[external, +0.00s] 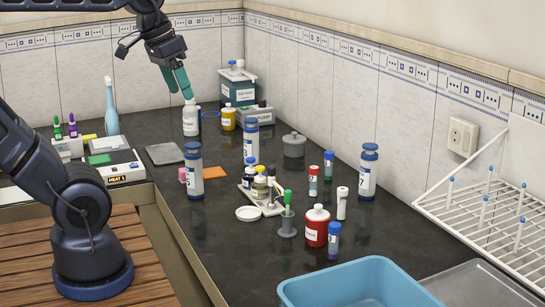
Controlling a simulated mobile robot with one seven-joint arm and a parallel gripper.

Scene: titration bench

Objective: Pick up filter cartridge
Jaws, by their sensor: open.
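My gripper (180,92) is at the upper left, pointing down with its teal fingers. The fingertips are just above or behind the cap of a white labelled bottle (190,120); the gap between them is hard to see, and nothing shows held. I cannot tell for sure which thing is the filter cartridge. A small white cylinder (342,205) stands upright at the right of the bench, far from my gripper. Small blue-capped tubes (328,165) and a red-capped tube (313,182) stand near it.
Tall blue-capped bottles (195,172) stand on the dark bench (245,275). A red bottle (316,226), a blue basin (350,284) and a white drying rack (485,215) are at front right. A yellow-labelled jar (228,120) stands close to the white bottle.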

